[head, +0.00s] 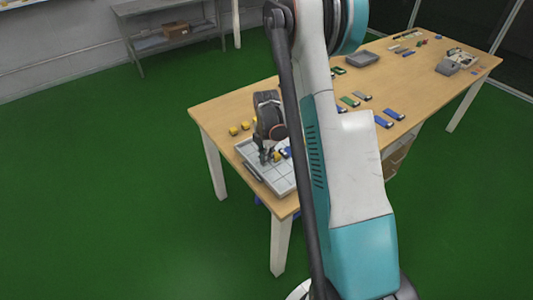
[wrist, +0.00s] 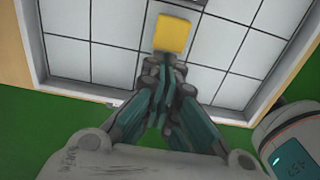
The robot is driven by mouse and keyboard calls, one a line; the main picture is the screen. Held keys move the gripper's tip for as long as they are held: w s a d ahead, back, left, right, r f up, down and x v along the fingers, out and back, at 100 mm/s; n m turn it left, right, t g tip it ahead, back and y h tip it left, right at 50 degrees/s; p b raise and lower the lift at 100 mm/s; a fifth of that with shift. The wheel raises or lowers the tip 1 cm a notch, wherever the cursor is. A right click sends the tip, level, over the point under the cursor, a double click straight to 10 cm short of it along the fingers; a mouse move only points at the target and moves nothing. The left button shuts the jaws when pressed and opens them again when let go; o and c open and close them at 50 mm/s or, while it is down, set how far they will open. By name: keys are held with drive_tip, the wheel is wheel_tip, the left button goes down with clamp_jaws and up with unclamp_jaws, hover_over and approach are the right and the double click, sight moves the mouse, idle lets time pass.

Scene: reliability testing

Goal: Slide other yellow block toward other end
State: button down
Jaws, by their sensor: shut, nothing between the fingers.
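A yellow block (wrist: 172,34) lies in the gridded grey tray (wrist: 74,62), just beyond my fingertips in the wrist view. My gripper (wrist: 166,62) is shut and empty, with its tips at or very near the block's near side; I cannot tell whether they touch. In the head view my gripper (head: 266,158) points down into the tray (head: 252,171) at the table's near left corner. My arm hides the tray's right part.
Blue and green pieces (head: 383,121) lie to the right, with a grey tray (head: 362,59) farther back. The tray's raised rim (wrist: 80,91) lies close beneath my gripper.

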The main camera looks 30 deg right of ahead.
sight(276, 157)
drive_tip(key=shift+f, duration=0.3)
drive_tip(key=shift+d, duration=1.15)
drive_tip(key=shift+r, duration=0.1)
